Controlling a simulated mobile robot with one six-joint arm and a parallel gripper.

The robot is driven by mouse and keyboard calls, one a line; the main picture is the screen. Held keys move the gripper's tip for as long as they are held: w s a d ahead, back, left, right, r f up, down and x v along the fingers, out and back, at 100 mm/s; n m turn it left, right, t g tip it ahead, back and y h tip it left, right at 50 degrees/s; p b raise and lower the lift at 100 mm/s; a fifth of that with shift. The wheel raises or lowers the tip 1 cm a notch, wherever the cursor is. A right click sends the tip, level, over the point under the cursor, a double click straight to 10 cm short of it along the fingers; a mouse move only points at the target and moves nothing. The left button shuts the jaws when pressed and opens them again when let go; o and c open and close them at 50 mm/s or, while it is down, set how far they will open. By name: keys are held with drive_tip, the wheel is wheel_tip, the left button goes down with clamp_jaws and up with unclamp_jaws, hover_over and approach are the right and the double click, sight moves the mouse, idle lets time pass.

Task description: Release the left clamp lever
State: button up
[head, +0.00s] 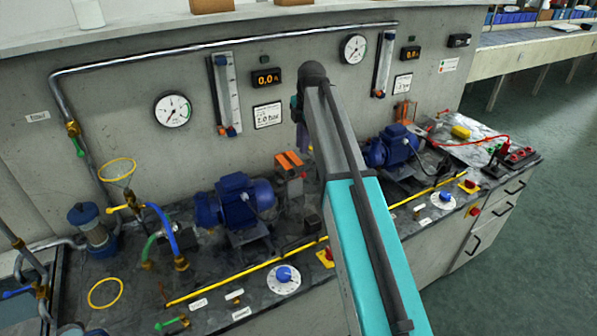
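Two blue pumps stand on the dark bench top: the left pump (236,200) and the right pump (392,146). An orange part (288,163) stands just right of the left pump, on a grey block; it may be the left clamp lever, but it is too small to be sure. A similar orange part (403,110) stands by the right pump. My arm crosses the middle of the picture, rising to its elbow and bending down behind. My gripper is hidden behind my arm, so its opening and any contact do not show.
A yellow rod (230,282) runs along the bench front, near a blue-knobbed dial (285,279). Hoses and valves crowd the left end. Gauges and flow tubes hang on the back panel (320,75). Red sockets (517,157) and a red cable sit at the right end.

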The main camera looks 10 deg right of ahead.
sight(299, 176)
drive_tip(key=shift+w+a+f+p, duration=0.2)
drive_tip(key=shift+w+f+p, duration=0.35)
drive_tip(key=shift+f, duration=1.7)
drive_tip(key=shift+w+a+f+p, duration=0.25)
drive_tip(key=shift+f+p, duration=0.5)
drive_tip(key=shift+f, duration=1.5)
drive_tip(key=shift+w+a+f+p, duration=0.1)
drive_tip(key=shift+w+f+p, duration=0.5)
drive_tip(key=shift+f, duration=1.65)
drive_tip(key=shift+s, duration=0.1)
clamp_jaws()
drive_tip(key=shift+r, duration=0.2)
drive_tip(key=shift+d, duration=0.2)
